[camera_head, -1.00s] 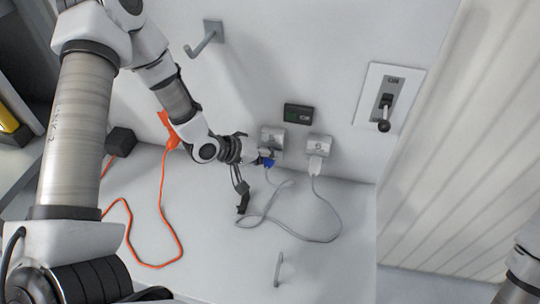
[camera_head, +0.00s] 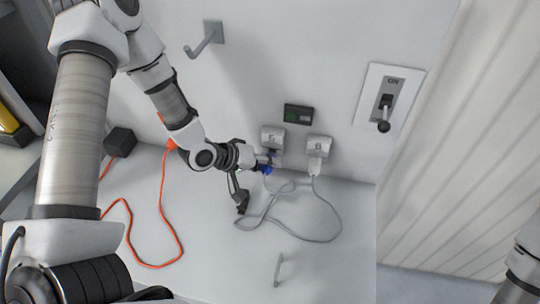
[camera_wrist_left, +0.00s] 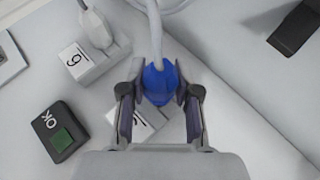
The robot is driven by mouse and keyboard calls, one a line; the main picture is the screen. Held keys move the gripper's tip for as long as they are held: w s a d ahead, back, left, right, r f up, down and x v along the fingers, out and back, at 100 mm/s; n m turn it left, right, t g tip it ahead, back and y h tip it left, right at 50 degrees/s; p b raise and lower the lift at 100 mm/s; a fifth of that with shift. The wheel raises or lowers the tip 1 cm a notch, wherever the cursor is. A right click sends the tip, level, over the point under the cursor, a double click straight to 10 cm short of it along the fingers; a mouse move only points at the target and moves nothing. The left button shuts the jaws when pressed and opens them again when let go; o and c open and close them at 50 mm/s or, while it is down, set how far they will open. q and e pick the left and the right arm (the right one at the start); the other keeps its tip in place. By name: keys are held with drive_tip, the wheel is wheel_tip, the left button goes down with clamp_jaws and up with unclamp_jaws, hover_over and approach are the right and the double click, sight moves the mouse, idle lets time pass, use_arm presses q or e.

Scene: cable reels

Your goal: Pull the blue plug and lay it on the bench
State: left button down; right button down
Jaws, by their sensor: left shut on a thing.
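The blue plug (camera_wrist_left: 159,82) sits between the two fingers of my left gripper (camera_wrist_left: 159,98) in the left wrist view. The fingers are shut on its sides, and its grey cable runs away from it. In the head view my left gripper (camera_head: 265,161) holds the plug (camera_head: 266,170) just below the front of the left socket box (camera_head: 272,138). Whether its tip still touches that socket I cannot tell. The bench (camera_head: 215,235) lies below, pale and flat. Of my right arm only a part shows at the lower right; its gripper is out of view.
A white plug stays in the right socket box (camera_head: 319,147), marked 6. A dark OK display (camera_head: 298,114), a switch lever (camera_head: 384,115) and a wall hook (camera_head: 206,39) are on the wall. An orange cable (camera_head: 164,225) loops across the left bench. A handle (camera_head: 279,269) stands near the front.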

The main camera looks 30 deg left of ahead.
use_arm(q)
drive_tip(key=shift+s+d, duration=0.15)
drive_tip(key=shift+s, duration=0.45)
drive_tip(key=shift+s+d, duration=0.15)
drive_tip(key=shift+s, duration=0.45)
drive_tip(key=shift+s, duration=0.2)
idle(0.4)
